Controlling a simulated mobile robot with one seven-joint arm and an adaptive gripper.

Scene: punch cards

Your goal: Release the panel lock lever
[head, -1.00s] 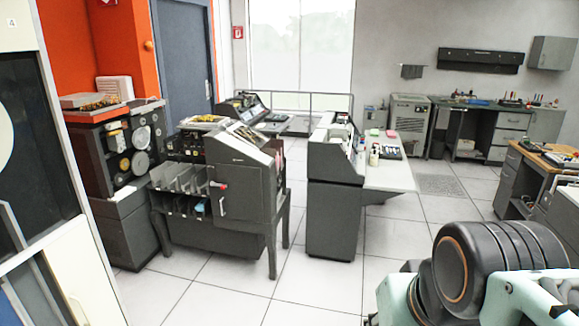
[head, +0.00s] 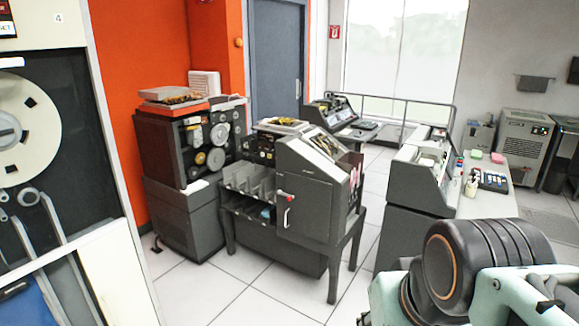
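A dark grey card machine (head: 303,205) stands on legs in the middle of the head view. Its side panel carries a small lever with a red tip (head: 284,195) and a pale vertical handle (head: 286,217) below it. Which of these is the panel lock lever I cannot tell for certain at this size. The panel looks closed. My arm fills the lower right corner, well apart from the machine in the picture. My gripper is not in view.
A tape cabinet (head: 115,250) stands close at the left. A dark machine with reels (head: 165,150) is behind it by the orange wall. A grey desk unit (head: 412,190) stands to the right. Tiled floor (head: 235,290) is free in front.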

